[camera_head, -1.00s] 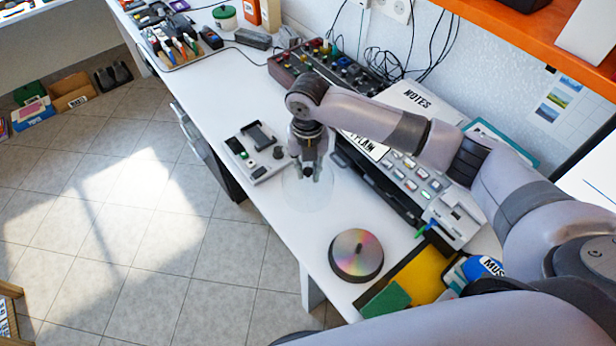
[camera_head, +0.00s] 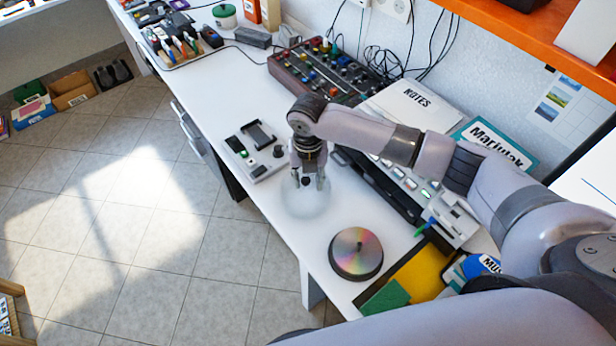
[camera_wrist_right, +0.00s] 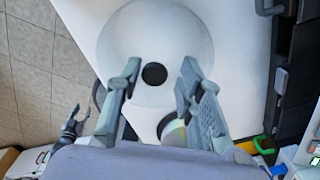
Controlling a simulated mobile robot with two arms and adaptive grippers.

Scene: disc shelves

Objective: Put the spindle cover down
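The spindle cover (camera_head: 305,203) is a clear, whitish dome with a dark knob on top. It appears to rest upright on the white table, beside the disc spindle (camera_head: 356,252) with its stack of shiny discs. In the right wrist view the cover (camera_wrist_right: 153,35) fills the upper middle. My right gripper (camera_head: 308,182) is above the cover with its fingers apart. In the wrist view the fingers (camera_wrist_right: 160,72) stand either side of the knob with gaps. A grey shape at the left of that view seems to be my left gripper (camera_wrist_right: 72,124); its state is unclear.
A small grey device (camera_head: 255,150) lies behind and left of the cover. A black-edged keyboard-like unit (camera_head: 375,185) is close on its right. A yellow and green mat (camera_head: 420,275) lies near the spindle. The table's left edge is close to the cover.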

